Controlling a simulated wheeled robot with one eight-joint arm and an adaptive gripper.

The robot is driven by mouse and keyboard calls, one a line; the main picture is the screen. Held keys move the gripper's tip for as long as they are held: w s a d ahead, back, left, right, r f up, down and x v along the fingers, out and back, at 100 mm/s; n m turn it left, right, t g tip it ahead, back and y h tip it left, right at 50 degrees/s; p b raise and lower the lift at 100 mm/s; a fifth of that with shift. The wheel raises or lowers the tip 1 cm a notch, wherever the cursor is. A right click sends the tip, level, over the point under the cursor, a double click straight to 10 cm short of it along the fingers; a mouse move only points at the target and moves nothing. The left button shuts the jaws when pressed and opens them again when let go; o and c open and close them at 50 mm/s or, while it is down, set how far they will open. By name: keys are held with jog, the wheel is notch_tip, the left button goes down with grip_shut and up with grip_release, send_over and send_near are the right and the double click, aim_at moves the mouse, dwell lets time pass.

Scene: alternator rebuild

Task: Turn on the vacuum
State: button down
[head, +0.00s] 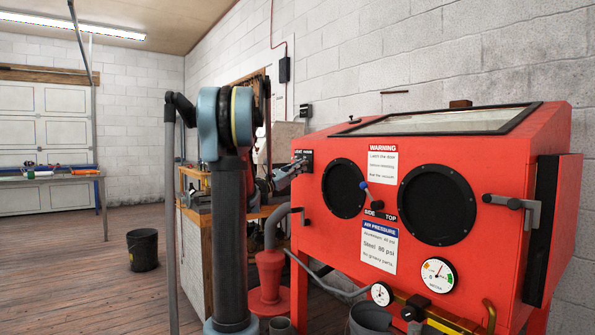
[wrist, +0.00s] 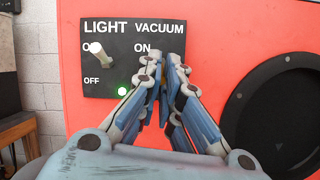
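The black switch panel (wrist: 108,64) on the red cabinet has LIGHT and VACUUM columns with ON and OFF labels. It also shows small in the head view (head: 307,156). The light toggle (wrist: 97,49) is tilted up beside its ON label. I cannot tell whether the fingers touch the toggle. My gripper also shows in the head view (head: 295,168).
The red blasting cabinet (head: 440,125) has two round black ports; one (wrist: 275,115) lies right of my gripper. A grey hose (head: 272,230) and red separator (head: 270,280) stand below the panel. A workbench is behind my arm. Floor is open at left around a black bucket (head: 143,250).

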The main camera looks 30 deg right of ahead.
jog(key=shift+w+a, duration=0.1)
dwell(0.3)
jog(key=shift+r+g+y, duration=0.15)
jog(key=shift+r+y, duration=0.45)
jog(key=shift+y, duration=1)
jog(key=shift+r+g+y, duration=0.1)
jog(key=shift+r+y, duration=0.5)
jog(key=shift+y, duration=1)
jog(key=shift+r+g+y, duration=0.15)
jog(key=shift+r+y, duration=0.45)
jog(key=shift+y, duration=1)
jog(key=c, duration=1.7)
grip_release()
